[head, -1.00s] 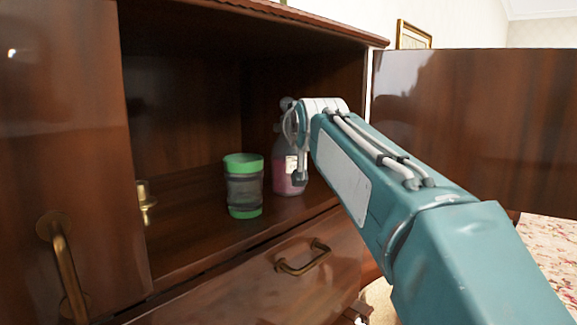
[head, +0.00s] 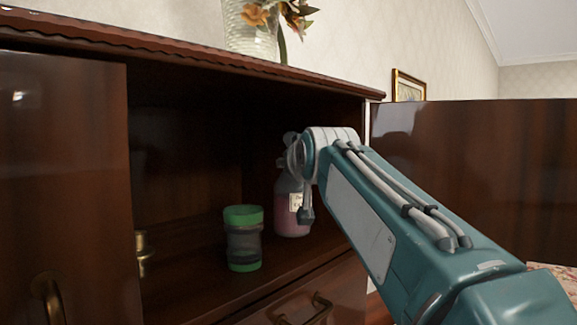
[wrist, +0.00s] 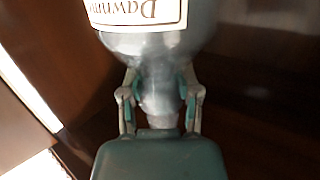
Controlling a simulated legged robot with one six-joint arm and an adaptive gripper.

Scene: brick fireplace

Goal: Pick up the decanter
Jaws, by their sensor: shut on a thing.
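The decanter is a clear bottle with pink liquid and a white label. In the head view the decanter (head: 288,222) is inside the open cabinet, right of the green-lidded jar, partly hidden by my arm's end. In the wrist view the decanter (wrist: 150,42) fills the top middle, its label upside down and its neck towards my gripper. My gripper (wrist: 160,88) has a finger on each side of the neck and is shut on it. In the head view my gripper is mostly hidden behind my wrist. I cannot tell whether the decanter's base touches the shelf.
A jar with green lid and base (head: 243,240) stands on the shelf (head: 205,287) left of the decanter. The open cabinet door (head: 470,170) is at the right. The cabinet top (head: 150,48) overhangs the space. A flower vase (head: 249,38) stands on top.

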